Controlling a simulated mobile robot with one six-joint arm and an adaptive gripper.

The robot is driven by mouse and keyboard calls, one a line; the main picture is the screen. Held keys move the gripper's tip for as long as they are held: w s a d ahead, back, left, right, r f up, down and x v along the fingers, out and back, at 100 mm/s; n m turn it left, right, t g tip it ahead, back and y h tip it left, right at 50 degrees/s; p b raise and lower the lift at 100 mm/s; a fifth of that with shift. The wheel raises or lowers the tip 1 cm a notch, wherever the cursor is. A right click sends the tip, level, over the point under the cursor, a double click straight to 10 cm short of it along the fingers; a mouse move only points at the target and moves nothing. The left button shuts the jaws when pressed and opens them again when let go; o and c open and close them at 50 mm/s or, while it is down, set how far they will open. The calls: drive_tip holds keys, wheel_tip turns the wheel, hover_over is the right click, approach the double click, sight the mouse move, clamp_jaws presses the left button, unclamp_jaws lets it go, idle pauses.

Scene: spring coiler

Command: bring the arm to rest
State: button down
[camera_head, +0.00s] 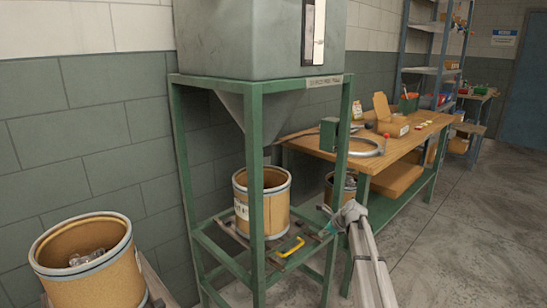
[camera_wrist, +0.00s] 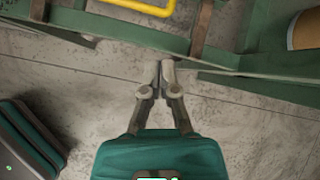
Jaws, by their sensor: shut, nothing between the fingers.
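My gripper (camera_wrist: 155,75) shows in the wrist view with its two fingers together and nothing between them. It hangs over bare concrete floor, just short of the green frame's lower bar. In the head view my arm reaches up from the bottom right, and my gripper (camera_head: 328,222) is by the front right leg of the green hopper stand (camera_head: 257,200). The fingertips are too small there to make out.
A yellow handle (camera_head: 287,247) lies on the stand's lower shelf beside a fibre drum (camera_head: 264,208); the handle also shows in the wrist view (camera_wrist: 150,8). Another drum (camera_head: 90,275) stands front left. A wooden workbench (camera_head: 415,140) is behind right. The floor at right is clear.

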drive_tip(key=s+a+f+n+g+h, duration=0.25)
drive_tip(key=s+n, duration=0.95)
drive_tip(key=s, duration=0.6)
drive_tip(key=s+a+f+n+g+h, duration=0.25)
drive_tip(key=s+n, duration=0.85)
drive_tip(key=s, duration=0.7)
wheel_tip(320, 180, up, 29)
drive_tip(key=p, duration=2.7)
drive_tip(key=shift+s+d+f+n+g+h+p, duration=0.15)
drive_tip(key=shift+d+f+n+g+h+p, duration=0.05)
drive_tip(key=shift+d+n+g+h+p, duration=0.15)
